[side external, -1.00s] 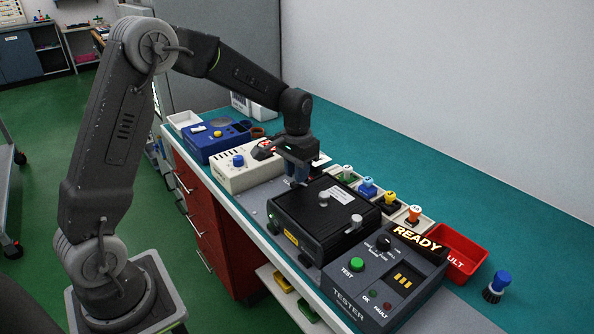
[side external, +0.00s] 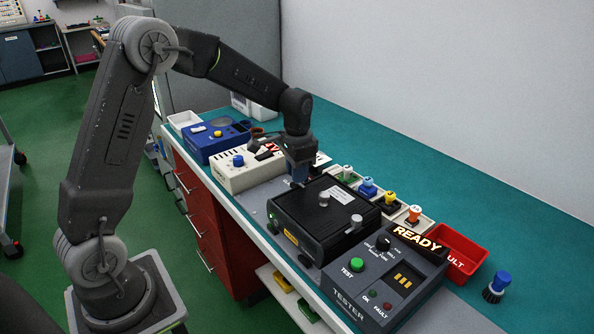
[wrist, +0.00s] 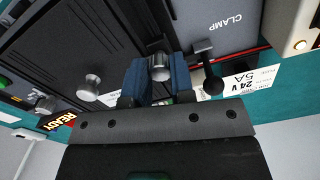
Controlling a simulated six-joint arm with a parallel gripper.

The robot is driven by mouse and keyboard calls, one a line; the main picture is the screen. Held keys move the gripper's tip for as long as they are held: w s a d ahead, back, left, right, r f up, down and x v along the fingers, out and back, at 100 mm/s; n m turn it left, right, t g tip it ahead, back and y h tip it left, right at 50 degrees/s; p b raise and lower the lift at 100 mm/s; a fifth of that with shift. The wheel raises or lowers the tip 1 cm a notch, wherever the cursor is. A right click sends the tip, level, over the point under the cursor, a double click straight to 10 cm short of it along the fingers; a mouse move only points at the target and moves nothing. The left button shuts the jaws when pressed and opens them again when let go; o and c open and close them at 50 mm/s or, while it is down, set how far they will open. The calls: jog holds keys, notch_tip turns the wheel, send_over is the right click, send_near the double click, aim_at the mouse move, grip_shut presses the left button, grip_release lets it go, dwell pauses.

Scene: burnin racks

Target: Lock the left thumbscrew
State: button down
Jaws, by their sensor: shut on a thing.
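The black box (side external: 300,213) lies with its lid closed in the middle of the bench. In the wrist view my gripper (wrist: 160,72) points down at the box's edge, its two blue fingers shut on the left thumbscrew (wrist: 160,66), a silver round knob between them. In the side view my gripper (side external: 299,180) hides this thumbscrew. The other silver thumbscrew (side external: 355,222) stands at the opposite end of the box and also shows in the wrist view (wrist: 90,88). I cannot tell how far the held thumbscrew is turned.
A tester (side external: 385,285) showing READY is beside the box, right of it. Coloured plugs in holders (side external: 368,188) and a red tray (side external: 462,252) are behind.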

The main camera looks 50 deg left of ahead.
jog(key=c, duration=1)
grip_release()
notch_tip(320, 180, up, 14)
jog(key=shift+f, duration=0.1)
jog(key=s+d+r+n+t, duration=0.1)
jog(key=s+d+r+t, duration=0.15)
jog(key=s, duration=0.35)
jog(key=s+d+r+t, duration=0.1)
jog(key=s+d+r, duration=0.1)
jog(key=s+d, duration=0.35)
jog(key=s+f, duration=0.1)
jog(key=s, duration=0.3)
jog(key=s+d+f+n+t, duration=0.1)
jog(key=s+f, duration=0.1)
jog(key=s, duration=0.2)
jog(key=s+f+t, duration=0.1)
jog(key=s, duration=0.4)
jog(key=shift+d+f+n, duration=0.25)
jog(key=shift+d+n, duration=0.15)
